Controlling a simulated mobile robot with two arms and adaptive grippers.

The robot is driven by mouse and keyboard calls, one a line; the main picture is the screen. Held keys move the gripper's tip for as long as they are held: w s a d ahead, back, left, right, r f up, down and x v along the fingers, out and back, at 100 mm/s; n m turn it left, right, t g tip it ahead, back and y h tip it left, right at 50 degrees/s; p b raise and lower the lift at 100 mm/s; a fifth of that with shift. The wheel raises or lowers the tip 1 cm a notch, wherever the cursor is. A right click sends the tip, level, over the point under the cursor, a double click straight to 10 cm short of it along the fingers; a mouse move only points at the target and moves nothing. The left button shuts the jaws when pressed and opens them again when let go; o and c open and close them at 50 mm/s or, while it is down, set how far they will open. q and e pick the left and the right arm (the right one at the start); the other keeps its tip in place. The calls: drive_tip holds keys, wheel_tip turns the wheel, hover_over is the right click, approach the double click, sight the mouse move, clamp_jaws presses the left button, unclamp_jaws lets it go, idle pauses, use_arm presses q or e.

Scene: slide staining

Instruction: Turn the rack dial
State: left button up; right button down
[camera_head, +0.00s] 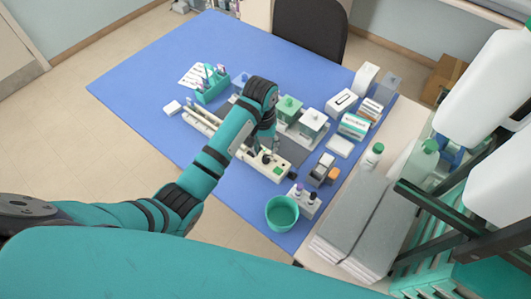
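A long cream rack (202,122) lies across the blue mat, partly covered by my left arm. Its right end (284,165) shows small dark parts and a green spot. I cannot tell for sure which part is the dial. My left gripper (262,147) points down over the right part of the rack, close to the dark parts. Its fingers are small and dark here, so I cannot tell whether they are open or shut, or whether they touch anything. My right gripper is not in view.
Two green-and-white jars (312,123) stand behind the rack, with several boxes (354,126) to their right. A green tube rack (212,88) is at the back left. A teal bowl (282,214) and grey folded towels (352,222) are nearer. The left mat (140,88) is clear.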

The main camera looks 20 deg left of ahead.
sight(264, 157)
use_arm(q)
wheel_tip(264, 157, up, 7)
drive_tip(key=shift+a+f, duration=0.2)
drive_tip(key=shift+s+f, duration=0.1)
idle(0.4)
